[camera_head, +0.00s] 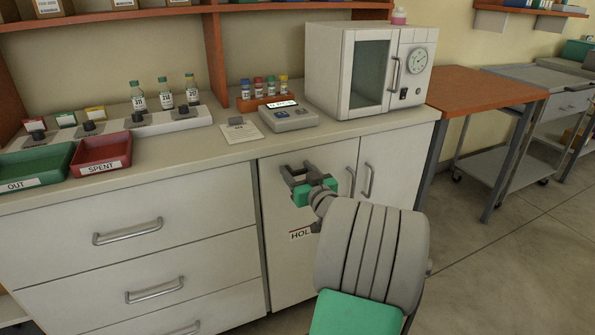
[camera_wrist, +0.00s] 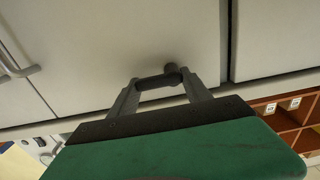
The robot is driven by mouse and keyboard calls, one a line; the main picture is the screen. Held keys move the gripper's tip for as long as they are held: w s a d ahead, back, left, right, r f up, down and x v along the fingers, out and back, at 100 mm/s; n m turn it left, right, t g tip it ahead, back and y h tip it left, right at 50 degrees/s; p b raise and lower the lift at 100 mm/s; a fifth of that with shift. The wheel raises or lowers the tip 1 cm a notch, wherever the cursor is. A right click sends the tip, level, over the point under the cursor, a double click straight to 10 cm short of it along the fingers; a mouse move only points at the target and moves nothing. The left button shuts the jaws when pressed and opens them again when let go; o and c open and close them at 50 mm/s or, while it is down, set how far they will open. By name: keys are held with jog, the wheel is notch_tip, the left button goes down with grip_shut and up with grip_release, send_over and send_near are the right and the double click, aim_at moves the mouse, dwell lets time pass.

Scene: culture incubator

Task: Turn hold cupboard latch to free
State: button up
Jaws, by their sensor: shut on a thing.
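The hold cupboard (camera_head: 275,262) is a pale door under the counter, with a partly covered label starting "HOL" (camera_head: 300,235). Its dark latch (camera_wrist: 157,81) shows in the wrist view as a short bar with a round pivot at one end, near the door's counter-side edge. My gripper (camera_head: 296,168) is at the upper part of this door. In the wrist view my gripper (camera_wrist: 162,86) has one finger at each end of the latch bar and is shut on it. In the head view the latch is hard to tell from my fingers.
Two bar handles (camera_head: 351,182) (camera_head: 368,180) stand out from the doors right of my gripper. The counter (camera_head: 210,158) above holds a white incubator (camera_head: 330,70), a grey device (camera_head: 288,116) and red and green trays (camera_head: 101,153). Drawers (camera_head: 140,230) are at the left; open floor (camera_head: 500,260) is at the right.

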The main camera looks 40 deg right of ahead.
jog(key=c, duration=0.4)
jog(key=shift+c, duration=0.2)
jog(key=shift+f+m, duration=0.1)
jog(key=shift+m, duration=0.4)
jog(key=m, duration=0.2)
jog(key=shift+f+m, duration=0.25)
jog(key=shift+m, duration=0.15)
jog(key=m, duration=0.1)
jog(key=m+p, duration=0.1)
jog(key=m, duration=0.1)
jog(key=m+p, duration=0.1)
jog(key=shift+f+m, duration=0.3)
jog(key=m+p, duration=0.1)
jog(key=m, duration=0.1)
jog(key=m+p, duration=0.1)
jog(key=m, duration=0.1)
jog(key=shift+a+f+m, duration=0.2)
jog(key=shift+f+m, duration=0.1)
jog(key=shift+f, duration=0.05)
jog(key=m+p, duration=0.2)
jog(key=m, duration=0.1)
jog(key=m+p, duration=0.1)
jog(key=m, duration=0.1)
jog(key=shift+w+a+f, duration=0.15)
jog(key=shift+a+f, duration=0.2)
